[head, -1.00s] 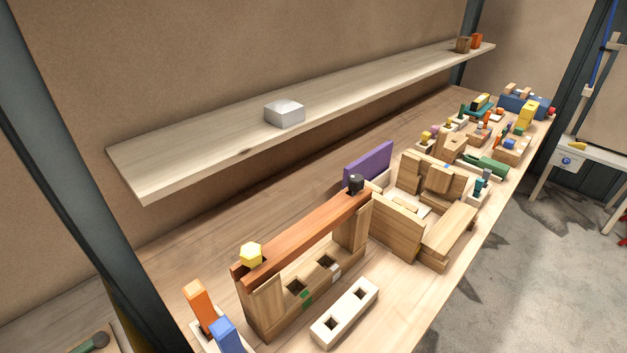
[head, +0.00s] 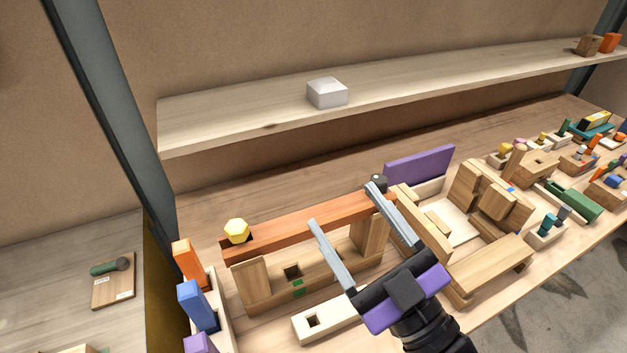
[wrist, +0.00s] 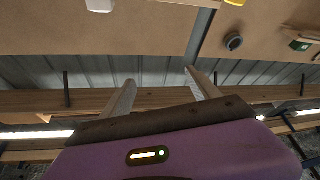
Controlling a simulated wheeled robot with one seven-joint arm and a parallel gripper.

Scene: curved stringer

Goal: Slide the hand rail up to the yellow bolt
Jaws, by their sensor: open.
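The hand rail is a long reddish-brown wooden bar (head: 290,219) lying across the top of a wooden stand (head: 255,285) in the head view. The yellow bolt (head: 237,231) is a hexagonal head at the rail's left end. A dark round knob (head: 378,181) stands by the rail's right end. My gripper (head: 341,205) is open, its two grey fingers reaching over the front of the rail's right half. Whether the fingers touch the rail cannot be told. In the wrist view, my gripper (wrist: 158,76) shows apart fingers with nothing between them; the rail is not visible there.
A shelf (head: 240,123) with a white block (head: 327,92) runs above the bench. A purple panel (head: 420,164) and a wooden assembly (head: 500,260) stand right of the rail. Orange (head: 188,262) and blue (head: 197,304) blocks stand at the left. A white block with holes (head: 325,320) lies in front.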

